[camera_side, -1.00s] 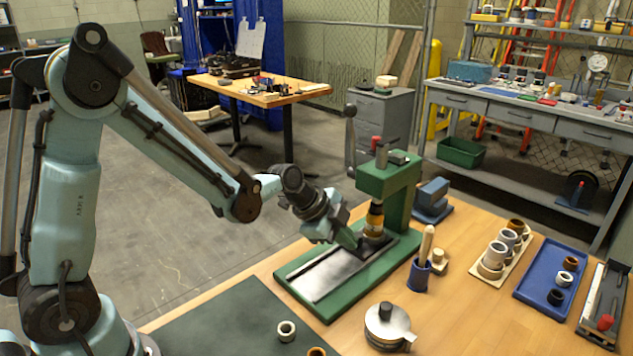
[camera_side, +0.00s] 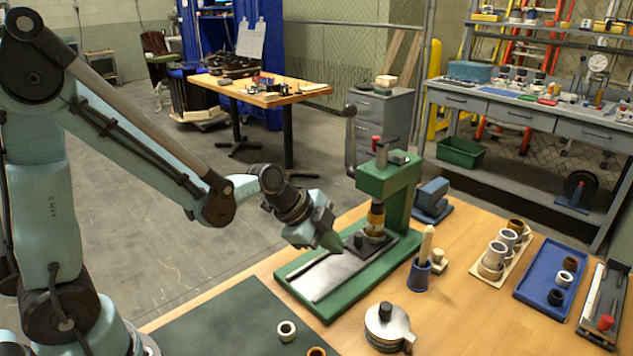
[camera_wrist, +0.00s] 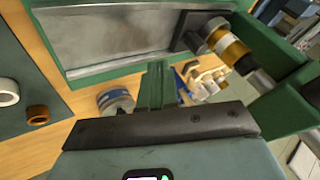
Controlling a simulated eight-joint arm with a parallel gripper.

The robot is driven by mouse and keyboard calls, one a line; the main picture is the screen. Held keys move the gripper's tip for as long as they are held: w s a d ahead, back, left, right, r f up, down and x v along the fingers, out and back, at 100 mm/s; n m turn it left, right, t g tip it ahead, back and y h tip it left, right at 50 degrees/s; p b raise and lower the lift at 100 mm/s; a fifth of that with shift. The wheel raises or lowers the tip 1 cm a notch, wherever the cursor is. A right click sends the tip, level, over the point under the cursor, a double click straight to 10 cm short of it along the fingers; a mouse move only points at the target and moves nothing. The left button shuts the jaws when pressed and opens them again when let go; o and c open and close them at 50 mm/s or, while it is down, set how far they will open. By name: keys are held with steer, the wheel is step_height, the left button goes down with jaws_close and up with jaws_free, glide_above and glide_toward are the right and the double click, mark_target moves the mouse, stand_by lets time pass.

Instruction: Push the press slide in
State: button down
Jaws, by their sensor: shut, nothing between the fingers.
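The green press (camera_side: 388,190) stands on the wooden table, with its base and a bare metal track (camera_side: 318,277) running toward the front left. The dark press slide (camera_side: 371,245) sits under the ram, at the press end of the track, with an orange and black part (camera_side: 375,217) above it. In the wrist view the slide (camera_wrist: 187,35) shows beside the brass-coloured part (camera_wrist: 230,45). My gripper (camera_side: 338,247) is shut and empty, above the track just left of the slide and apart from it. The wrist view shows its closed green fingers (camera_wrist: 155,85).
A blue cup with a wooden-handled tool (camera_side: 420,275) and a round metal pot (camera_side: 388,325) stand right of the press. A blue tray (camera_side: 528,290) lies farther right. A dark mat (camera_side: 235,325) with rings lies at front left.

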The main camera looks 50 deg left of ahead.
steer(key=s+a+r+n+y, duration=0.3)
steer(key=s+r+n, duration=0.4)
steer(key=s+n, duration=0.5)
steer(key=shift+a+r+n+t, duration=0.35)
steer(key=shift+a+n, duration=0.25)
steer(key=shift+n, duration=0.5)
steer(key=c, duration=1.8)
jaws_free()
steer(key=shift+s, duration=0.1)
steer(key=shift+c, duration=0.2)
